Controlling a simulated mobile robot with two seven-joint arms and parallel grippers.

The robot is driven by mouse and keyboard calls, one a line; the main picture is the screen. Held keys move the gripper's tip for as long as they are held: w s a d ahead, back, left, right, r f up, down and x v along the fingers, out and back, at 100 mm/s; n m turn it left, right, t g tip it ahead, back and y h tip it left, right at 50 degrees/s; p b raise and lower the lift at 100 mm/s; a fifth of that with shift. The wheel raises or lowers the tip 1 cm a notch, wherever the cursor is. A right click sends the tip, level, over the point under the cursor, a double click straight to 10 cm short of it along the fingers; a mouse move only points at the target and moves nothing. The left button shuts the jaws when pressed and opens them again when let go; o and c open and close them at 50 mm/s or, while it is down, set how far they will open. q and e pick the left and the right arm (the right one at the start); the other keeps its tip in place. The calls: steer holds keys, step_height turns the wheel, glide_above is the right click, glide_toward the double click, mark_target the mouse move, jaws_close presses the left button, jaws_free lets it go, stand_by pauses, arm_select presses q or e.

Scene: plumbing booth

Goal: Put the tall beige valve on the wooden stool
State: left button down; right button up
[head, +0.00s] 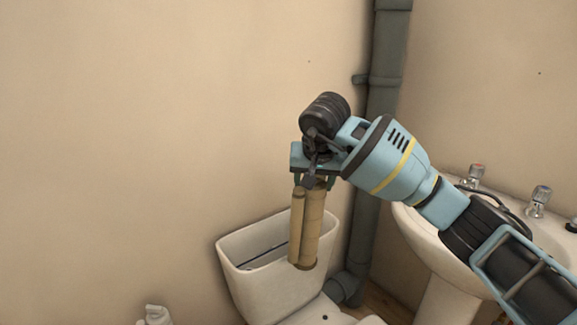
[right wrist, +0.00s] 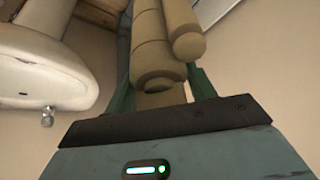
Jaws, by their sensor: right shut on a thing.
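The tall beige valve (head: 309,228) hangs upright below my right gripper (head: 313,183) in the head view, held in the air in front of the toilet cistern. My right gripper is shut on its upper end. In the right wrist view the valve (right wrist: 152,45) shows as a thick ribbed tube with a thinner tube beside it, between the green fingers (right wrist: 165,88). My left gripper is in neither view. No wooden stool can be made out.
The open toilet cistern (head: 240,282) stands behind and below the valve. A grey pipe (head: 386,95) runs up the wall corner. A white sink (head: 415,225) with taps (head: 538,200) is at right.

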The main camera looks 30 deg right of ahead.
steer(key=s+a+f+n+y, duration=0.1)
steer(key=s+a+f+n, duration=0.2)
steer(key=s+a, duration=0.5)
steer(key=s+a+f+n+y, duration=0.1)
steer(key=s+a+f+n, duration=0.3)
steer(key=s+a, duration=0.5)
steer(key=shift+s+a+f+t+y, duration=0.2)
steer(key=shift+f+t+y, duration=0.15)
steer(key=shift+f, duration=0.2)
